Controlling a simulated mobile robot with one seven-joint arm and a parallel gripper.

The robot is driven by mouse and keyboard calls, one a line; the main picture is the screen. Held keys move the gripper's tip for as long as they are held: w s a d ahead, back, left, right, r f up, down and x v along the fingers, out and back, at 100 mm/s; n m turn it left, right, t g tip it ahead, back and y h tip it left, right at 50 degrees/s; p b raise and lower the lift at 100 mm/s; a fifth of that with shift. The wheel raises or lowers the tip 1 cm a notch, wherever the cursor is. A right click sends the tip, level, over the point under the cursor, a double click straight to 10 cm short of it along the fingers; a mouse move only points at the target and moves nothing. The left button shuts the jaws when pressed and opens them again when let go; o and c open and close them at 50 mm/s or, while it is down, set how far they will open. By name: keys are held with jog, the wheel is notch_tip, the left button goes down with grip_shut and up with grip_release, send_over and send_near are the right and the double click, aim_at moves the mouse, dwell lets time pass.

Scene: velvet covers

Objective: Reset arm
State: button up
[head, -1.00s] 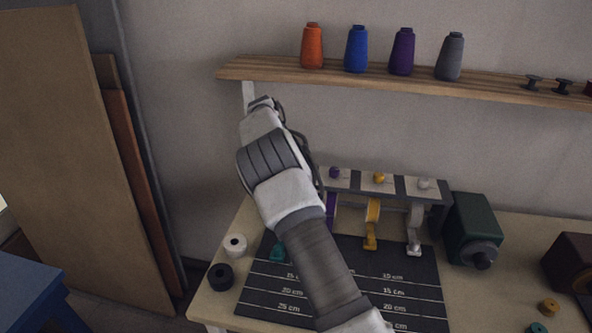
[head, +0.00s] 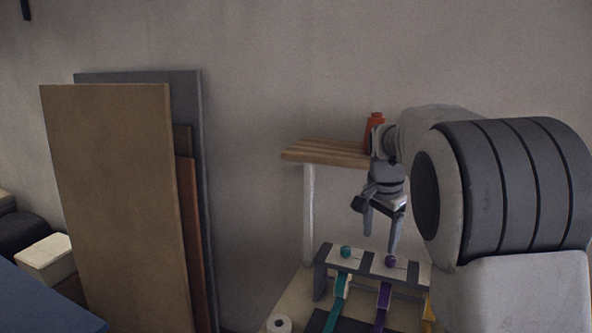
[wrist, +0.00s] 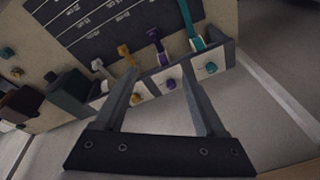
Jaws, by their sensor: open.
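My gripper (head: 380,238) hangs pointing down in the head view, above the back of a ribbon rack (head: 320,283) and in front of the shelf end. Its two fingers are apart with nothing between them. My arm covers the right side of that view. In the wrist view my gripper (wrist: 160,68) is open, with its fingertips over the rack in the picture. The rack carries a teal knob (head: 346,252) and a purple knob (head: 391,261), each with a matching ribbon. Yellow and white knobs show beside them in the wrist view.
A wooden shelf (head: 325,152) with an orange spool (head: 374,132) is close behind my gripper. Tall boards (head: 115,205) lean on the wall at left. A green machine (wrist: 68,90) stands beside the rack.

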jog(key=s+a+r+n+t+y, duration=0.1)
jog(key=s+r+n, duration=0.15)
jog(key=s, duration=0.45)
jog(key=s+a+r+n+t, duration=0.1)
jog(key=s+r+n, duration=0.15)
jog(key=s, duration=0.55)
jog(key=s+a+f+n, duration=0.1)
jog(key=s+f+n, duration=0.1)
jog(key=s, duration=0.5)
jog(key=s+a+f+n+t, duration=0.1)
jog(key=s+f+n, duration=0.1)
jog(key=s, duration=0.6)
jog(key=shift+s+a+n, duration=0.15)
jog(key=shift+s+n, duration=0.05)
jog(key=shift+n, duration=0.6)
jog(key=shift+r, duration=0.1)
